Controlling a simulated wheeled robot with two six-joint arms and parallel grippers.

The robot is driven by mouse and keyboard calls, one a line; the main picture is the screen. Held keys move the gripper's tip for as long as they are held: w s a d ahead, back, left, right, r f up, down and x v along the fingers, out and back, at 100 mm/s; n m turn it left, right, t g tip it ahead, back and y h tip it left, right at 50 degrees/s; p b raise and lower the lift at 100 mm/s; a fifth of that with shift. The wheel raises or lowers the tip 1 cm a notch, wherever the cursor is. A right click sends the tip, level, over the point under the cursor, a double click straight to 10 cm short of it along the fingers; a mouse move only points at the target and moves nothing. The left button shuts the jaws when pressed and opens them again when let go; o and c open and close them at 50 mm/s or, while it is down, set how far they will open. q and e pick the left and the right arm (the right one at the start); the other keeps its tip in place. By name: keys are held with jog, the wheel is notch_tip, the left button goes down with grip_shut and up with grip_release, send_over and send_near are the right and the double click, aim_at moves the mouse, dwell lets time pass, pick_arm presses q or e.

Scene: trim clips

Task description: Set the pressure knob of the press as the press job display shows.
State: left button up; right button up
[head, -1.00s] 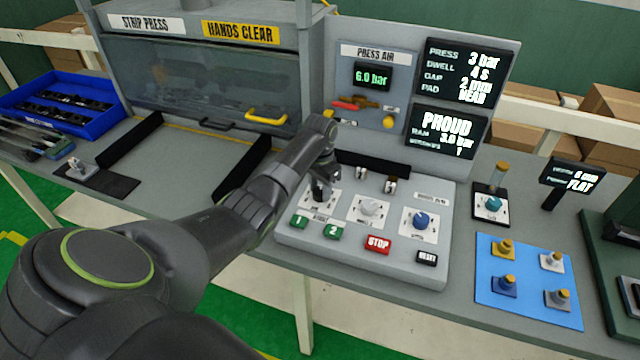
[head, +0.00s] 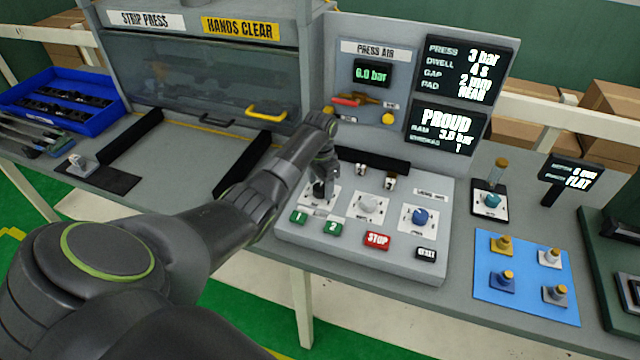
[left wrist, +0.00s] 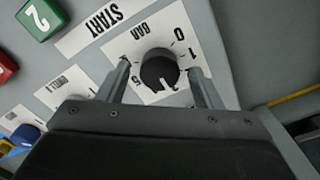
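The pressure knob is black with a white pointer on a white plate marked BAR, in the left wrist view (left wrist: 158,70). Its pointer aims toward the picture's bottom, slightly right; the scale marks there are hidden. My left gripper (left wrist: 160,80) has one finger on each side of the knob, with visible gaps. In the head view my left gripper (head: 322,190) covers most of this knob. The press job display (head: 465,68) reads PRESS 3 bar, DWELL 4 s, GAP 2 mm; the PAD word is hard to read. My right gripper is not in view.
The panel also has a white knob (head: 368,204), a blue knob (head: 420,216), green buttons (head: 333,227), a red STOP button (head: 377,240) and a black reset button (head: 427,254). A lower display (head: 445,128) reads PROUD. A blue mat (head: 527,279) with small knobbed pieces lies right.

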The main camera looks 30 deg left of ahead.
pick_arm(q)
notch_tip(320, 180, up, 11)
jog(key=b, duration=0.2)
notch_tip(320, 180, up, 6)
jog(key=p, duration=0.5)
send_over(320, 186)
jog(key=shift+s+d+r, duration=0.1)
jog(key=shift+s+r, duration=0.05)
jog(key=shift+r, duration=0.05)
dwell(0.3)
